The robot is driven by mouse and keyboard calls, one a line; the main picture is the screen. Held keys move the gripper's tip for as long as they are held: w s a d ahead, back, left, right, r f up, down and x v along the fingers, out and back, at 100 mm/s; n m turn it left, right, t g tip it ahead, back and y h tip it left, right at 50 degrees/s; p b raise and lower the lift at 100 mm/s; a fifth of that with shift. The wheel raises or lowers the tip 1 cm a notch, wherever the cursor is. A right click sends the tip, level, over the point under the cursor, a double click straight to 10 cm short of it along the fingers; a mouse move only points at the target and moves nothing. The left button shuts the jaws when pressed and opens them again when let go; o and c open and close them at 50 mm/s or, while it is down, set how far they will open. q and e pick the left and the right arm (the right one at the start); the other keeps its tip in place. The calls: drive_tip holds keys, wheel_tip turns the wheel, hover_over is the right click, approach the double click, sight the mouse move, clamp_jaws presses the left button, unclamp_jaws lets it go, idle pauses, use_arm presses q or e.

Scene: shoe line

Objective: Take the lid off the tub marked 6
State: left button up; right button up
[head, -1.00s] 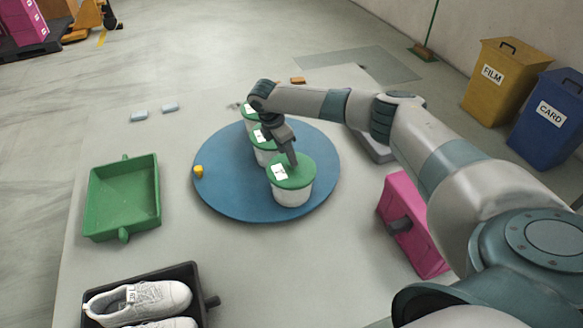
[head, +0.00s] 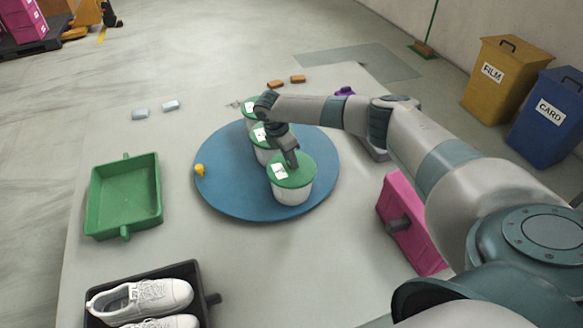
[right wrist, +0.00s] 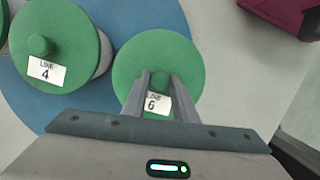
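The tub marked 6 (head: 292,194) is white and stands upright at the front of the blue round mat (head: 235,200). Its green lid (head: 303,178) is on it, and the label reads LINE 6 in the right wrist view (right wrist: 157,104). My right gripper (right wrist: 160,80) points down over this lid, with its fingers on both sides of the round knob and no gap showing, so it looks shut on it. The knob is partly hidden by the fingers. My left gripper is not in view.
A tub marked 4 (right wrist: 50,50) and a third green-lidded tub (head: 250,110) stand behind. A yellow piece (head: 199,170) is on the mat's left. A green tray (head: 125,195), a shoe tray (head: 208,285) and a pink box (head: 405,225) stand around it.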

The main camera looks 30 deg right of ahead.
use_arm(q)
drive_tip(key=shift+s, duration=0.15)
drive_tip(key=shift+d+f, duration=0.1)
use_arm(e)
drive_tip(key=shift+r, duration=0.2)
